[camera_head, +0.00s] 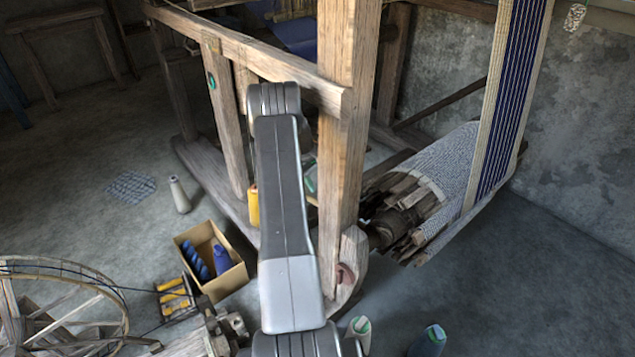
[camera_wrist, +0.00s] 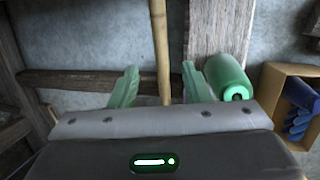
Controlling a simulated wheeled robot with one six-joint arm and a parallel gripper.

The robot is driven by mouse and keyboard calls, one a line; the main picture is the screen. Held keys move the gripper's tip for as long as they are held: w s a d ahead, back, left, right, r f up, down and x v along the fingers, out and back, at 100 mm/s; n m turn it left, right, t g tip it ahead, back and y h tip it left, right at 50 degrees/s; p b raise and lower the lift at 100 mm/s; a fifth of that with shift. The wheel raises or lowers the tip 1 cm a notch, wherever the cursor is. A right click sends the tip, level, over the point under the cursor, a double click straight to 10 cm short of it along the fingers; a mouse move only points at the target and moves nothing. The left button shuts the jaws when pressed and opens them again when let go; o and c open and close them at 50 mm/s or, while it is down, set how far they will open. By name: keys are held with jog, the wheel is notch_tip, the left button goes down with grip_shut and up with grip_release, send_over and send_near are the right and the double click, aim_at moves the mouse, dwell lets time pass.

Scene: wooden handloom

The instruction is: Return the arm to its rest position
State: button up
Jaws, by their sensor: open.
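My arm (camera_head: 285,200) reaches forward from the bottom of the head view to the loom's wooden frame (camera_head: 335,110). In the wrist view my gripper (camera_wrist: 160,68) has its two green fingers spread wide apart. A thin wooden pole (camera_wrist: 159,40) shows upright in the gap between the fingers; I cannot tell its depth, and nothing looks gripped. A green spool (camera_wrist: 228,75) is just right of the right finger. In the head view my gripper is mostly hidden behind the arm and the post.
A cardboard box (camera_head: 225,278) with blue spools stands on the floor left of my arm; a box also shows in the wrist view (camera_wrist: 268,88). A pale cone (camera_head: 180,195), a spinning wheel (camera_head: 60,305) and a woven cloth roll (camera_head: 450,170) are around.

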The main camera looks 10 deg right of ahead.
jog(key=b+x, duration=0.4)
jog(key=x, duration=1)
jog(key=shift+f+b, duration=0.3)
jog(key=shift+f, duration=0.05)
jog(key=shift+r, duration=0.15)
